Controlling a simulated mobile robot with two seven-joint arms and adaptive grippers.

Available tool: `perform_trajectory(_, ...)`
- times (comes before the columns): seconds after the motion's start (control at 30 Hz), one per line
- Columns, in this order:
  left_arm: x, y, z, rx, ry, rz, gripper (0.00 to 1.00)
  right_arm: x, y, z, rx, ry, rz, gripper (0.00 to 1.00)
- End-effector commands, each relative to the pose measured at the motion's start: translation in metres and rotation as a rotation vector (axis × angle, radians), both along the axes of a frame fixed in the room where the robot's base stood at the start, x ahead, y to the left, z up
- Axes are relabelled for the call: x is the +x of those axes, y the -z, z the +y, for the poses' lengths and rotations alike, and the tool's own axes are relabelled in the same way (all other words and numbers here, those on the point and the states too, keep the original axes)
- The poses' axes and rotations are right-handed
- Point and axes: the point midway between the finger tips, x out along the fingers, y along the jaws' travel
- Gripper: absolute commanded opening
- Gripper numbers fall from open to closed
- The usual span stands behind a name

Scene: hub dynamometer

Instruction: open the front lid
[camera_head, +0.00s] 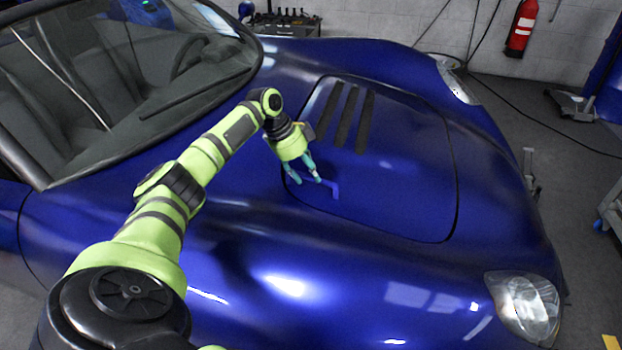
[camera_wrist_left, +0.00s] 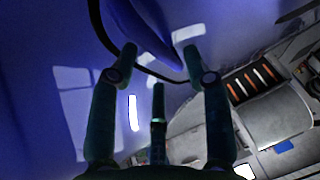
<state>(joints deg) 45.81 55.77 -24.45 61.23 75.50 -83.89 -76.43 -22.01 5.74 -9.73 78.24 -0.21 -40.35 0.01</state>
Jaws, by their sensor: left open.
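The front lid (camera_head: 410,165) is a blue panel with dark vent slots, lying in the car's front body with a dark seam around it. It looks down, about level with the body. A small blue handle (camera_head: 335,190) stands at its near-left edge. My left gripper (camera_head: 306,179) is open beside the handle, its fingers over the lid's left edge. In the left wrist view my open fingers (camera_wrist_left: 155,50) flank a blue raised part, probably the handle, near the dark seam; contact cannot be told. My right gripper is out of view.
The windshield (camera_head: 110,80) is at the left and a headlight (camera_head: 525,305) at the lower right. A red fire extinguisher (camera_head: 521,28) hangs on the back wall. A tool tray (camera_head: 285,22) stands behind the car. The space above the lid looks clear.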

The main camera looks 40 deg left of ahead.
Motion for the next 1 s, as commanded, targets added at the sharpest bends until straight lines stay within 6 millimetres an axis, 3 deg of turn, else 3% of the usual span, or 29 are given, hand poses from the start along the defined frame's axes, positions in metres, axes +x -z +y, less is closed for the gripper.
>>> perform_trajectory(0.2,0.007,0.02,-0.006,-0.001,0.0,0.0,0.49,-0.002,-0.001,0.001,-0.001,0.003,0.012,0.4)
perform_trajectory(0.5,0.008,0.022,-0.007,0.0,0.0,0.0,0.49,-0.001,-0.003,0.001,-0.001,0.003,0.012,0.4)
perform_trajectory(0.6,0.008,0.022,-0.007,-0.001,0.0,0.0,0.09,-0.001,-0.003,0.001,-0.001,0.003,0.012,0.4)
perform_trajectory(0.63,0.008,0.022,-0.007,-0.001,0.0,0.0,0.0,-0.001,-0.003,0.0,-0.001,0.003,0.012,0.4)
perform_trajectory(1.0,0.008,0.018,-0.007,0.004,0.0,0.003,0.0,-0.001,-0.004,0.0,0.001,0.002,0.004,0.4)
